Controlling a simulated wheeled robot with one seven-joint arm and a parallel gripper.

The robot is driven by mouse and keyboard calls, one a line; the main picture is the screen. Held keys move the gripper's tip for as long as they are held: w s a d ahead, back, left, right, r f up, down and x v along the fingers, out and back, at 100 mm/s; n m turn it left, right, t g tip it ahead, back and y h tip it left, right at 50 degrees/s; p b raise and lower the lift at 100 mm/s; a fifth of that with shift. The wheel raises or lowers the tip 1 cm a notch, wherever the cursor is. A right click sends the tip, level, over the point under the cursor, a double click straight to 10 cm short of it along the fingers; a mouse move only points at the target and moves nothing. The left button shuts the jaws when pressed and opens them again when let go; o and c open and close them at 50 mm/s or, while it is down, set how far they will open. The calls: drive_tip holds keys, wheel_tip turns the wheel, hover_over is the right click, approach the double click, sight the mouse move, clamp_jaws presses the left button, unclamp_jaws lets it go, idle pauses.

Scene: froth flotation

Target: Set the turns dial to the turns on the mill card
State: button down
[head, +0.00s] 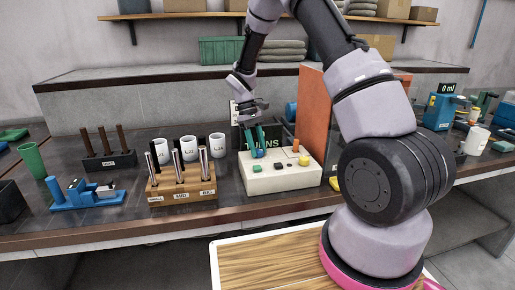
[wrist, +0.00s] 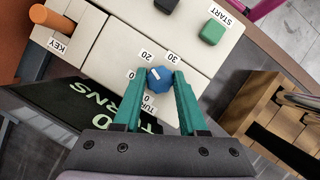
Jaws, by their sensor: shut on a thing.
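The blue turns dial (wrist: 160,79) sits on the cream control box (head: 281,178). In the wrist view its white mark points toward the upper left. Labels 20 and 30 show beyond it, and a partly covered label ending in 0 lies to its left. My gripper (wrist: 158,85) is shut on the dial, one teal finger on each side; in the head view my gripper (head: 257,148) reaches down to the box from behind. A black board with the word TURNS (wrist: 75,98) stands behind the box, partly hidden by my gripper. I cannot make out a turns number on a mill card.
The box also carries a green START button (wrist: 213,31) and an orange KEY peg (wrist: 50,18). A wooden rack (head: 181,186) with metal rods stands left of the box, with white cups (head: 189,148) behind it. An orange panel (head: 312,110) rises behind the box's right side.

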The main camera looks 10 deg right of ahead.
drive_tip(key=shift+m+y, duration=0.3)
drive_tip(key=shift+m, duration=0.4)
drive_tip(key=shift+c, duration=2.2)
unclamp_jaws()
drive_tip(key=v, duration=1)
drive_tip(key=shift+w+r, duration=0.25)
drive_tip(key=shift+r, duration=0.1)
